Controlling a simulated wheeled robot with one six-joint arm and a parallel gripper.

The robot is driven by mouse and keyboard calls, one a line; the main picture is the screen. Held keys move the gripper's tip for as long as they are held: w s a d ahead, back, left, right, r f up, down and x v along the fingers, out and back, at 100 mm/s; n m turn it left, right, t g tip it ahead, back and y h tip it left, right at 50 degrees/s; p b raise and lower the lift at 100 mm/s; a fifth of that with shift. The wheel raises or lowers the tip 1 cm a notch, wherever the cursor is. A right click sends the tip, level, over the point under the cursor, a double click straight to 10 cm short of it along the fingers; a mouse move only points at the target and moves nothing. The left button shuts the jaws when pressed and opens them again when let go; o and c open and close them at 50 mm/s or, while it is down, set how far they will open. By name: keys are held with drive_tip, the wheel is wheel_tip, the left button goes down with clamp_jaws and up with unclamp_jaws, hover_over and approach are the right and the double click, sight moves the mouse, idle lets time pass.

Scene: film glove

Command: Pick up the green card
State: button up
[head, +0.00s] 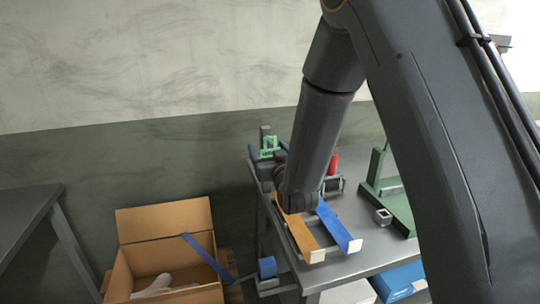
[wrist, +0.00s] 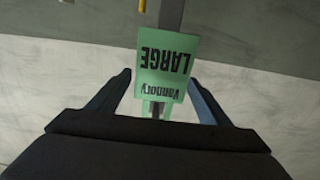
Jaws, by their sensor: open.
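The green card (wrist: 165,65) shows in the wrist view, its black print "LARGE" and a smaller word upside down. A lighter green clip-like piece (wrist: 153,107) shows at its lower edge. My gripper (wrist: 160,78) is open, with one finger on each side of the card and a gap on both sides. How far the card lies beyond the fingertips is hard to tell. In the head view, small green parts (head: 268,148) show near the wall between bluish finger shapes of my gripper (head: 267,151). My arm hides much of the area there.
A grey table (head: 375,235) bears an orange-brown strip (head: 299,232), a blue strip (head: 339,228), a red item (head: 333,163) and a green stand (head: 398,205). An open cardboard box (head: 165,250) stands at lower left. Another grey table (head: 25,215) is at far left.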

drive_tip(key=shift+x, duration=0.95)
drive_tip(key=c, duration=1.1)
drive_tip(key=shift+r, duration=0.2)
drive_tip(key=p+v, duration=0.1)
drive_tip(key=v, duration=0.5)
drive_tip(key=r+p+v, duration=0.1)
drive_tip(key=p+v, duration=0.1)
drive_tip(key=v, duration=0.4)
drive_tip(key=p+v, duration=0.2)
drive_tip(key=v, duration=0.4)
drive_tip(key=shift+r, duration=0.15)
